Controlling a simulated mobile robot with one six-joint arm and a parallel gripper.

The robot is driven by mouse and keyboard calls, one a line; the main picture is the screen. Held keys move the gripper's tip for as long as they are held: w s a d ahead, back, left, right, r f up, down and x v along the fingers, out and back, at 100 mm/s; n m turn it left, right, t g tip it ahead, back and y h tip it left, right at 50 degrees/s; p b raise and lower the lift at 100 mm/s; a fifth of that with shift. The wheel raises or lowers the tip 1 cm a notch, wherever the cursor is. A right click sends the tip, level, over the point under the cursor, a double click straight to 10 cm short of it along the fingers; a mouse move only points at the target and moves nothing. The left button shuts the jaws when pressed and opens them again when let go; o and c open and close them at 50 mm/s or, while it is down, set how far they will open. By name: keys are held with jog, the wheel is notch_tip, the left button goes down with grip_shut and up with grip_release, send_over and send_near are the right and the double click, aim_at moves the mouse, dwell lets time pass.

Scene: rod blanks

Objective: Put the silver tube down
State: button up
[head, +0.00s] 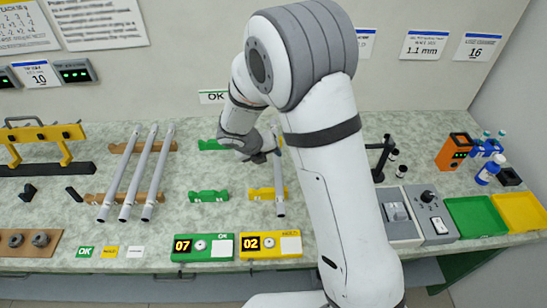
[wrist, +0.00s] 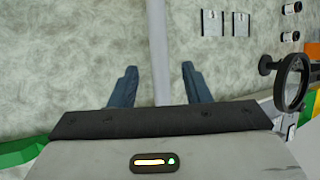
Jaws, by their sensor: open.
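A silver tube (head: 280,187) lies lengthwise over a yellow notched rest (head: 262,193), its near end sticking out past the rest. My arm hides part of its far end. My gripper (head: 268,150) is over the tube's far part. In the wrist view the tube (wrist: 158,35) runs down between the two spread fingers of my gripper (wrist: 159,88). There is a clear gap between the tube and each finger, so the jaws are open and not holding it.
Three more silver tubes (head: 142,175) lie on brown wooden rests at the left. Green rests (head: 208,196) stand left of the yellow one. Two counter boxes, green (head: 203,247) and yellow (head: 270,245), sit at the front edge. Green (head: 475,216) and yellow trays are at the right.

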jog(key=v, duration=0.7)
jog(key=s+d+r+m+g+y, duration=0.1)
jog(key=s+d+r+m, duration=0.3)
jog(key=d+m, duration=0.3)
jog(key=s+d+r+m+g, duration=0.1)
jog(key=s+d+r+m, duration=0.35)
jog(key=m, duration=0.45)
jog(key=s+d+r+m+y, duration=0.2)
jog(key=s+m, duration=0.4)
jog(key=m, duration=0.4)
jog(key=s+d+r+m+y, duration=0.1)
jog(key=s+d+r+m, duration=0.1)
jog(key=s+m, duration=0.5)
jog(key=shift+s+d+r+m+y, duration=0.2)
jog(key=shift+s+d+m+y, duration=0.25)
jog(key=shift+m, duration=1.65)
jog(key=shift+w, duration=0.15)
